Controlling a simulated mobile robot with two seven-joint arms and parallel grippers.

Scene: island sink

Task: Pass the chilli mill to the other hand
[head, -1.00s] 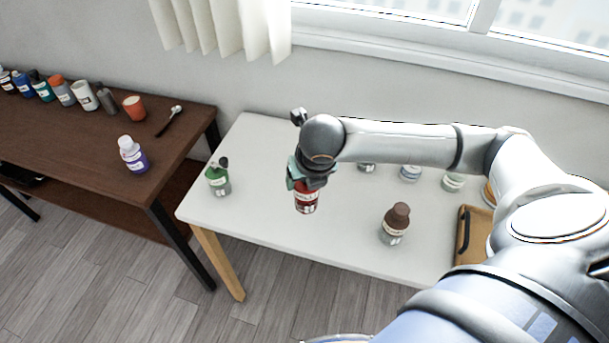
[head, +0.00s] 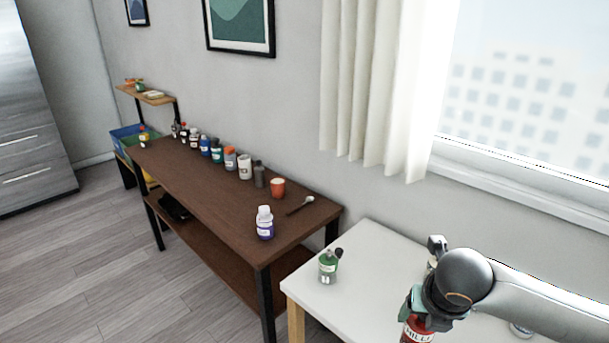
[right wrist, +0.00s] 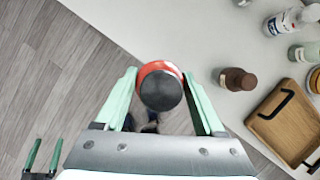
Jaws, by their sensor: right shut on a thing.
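The chilli mill (head: 416,332) is red with a pale label and shows at the lower edge of the head view, partly cut off. My right gripper (head: 418,312) is shut on it and holds it upright, over the white table as seen from the head. In the right wrist view the mill's dark round top (right wrist: 161,90) sits between the green fingers. My left gripper (right wrist: 43,157) shows only in the right wrist view, at the lower left. It is empty, its two green fingers apart, away from the mill. It is out of the head view.
A green bottle (head: 328,266) stands on the white table (head: 358,270). A brown-capped bottle (right wrist: 238,79) and a wooden tray (right wrist: 272,132) show in the right wrist view. The dark wooden table (head: 218,204) holds a purple-labelled bottle (head: 265,223), a spoon (head: 300,205) and a row of containers.

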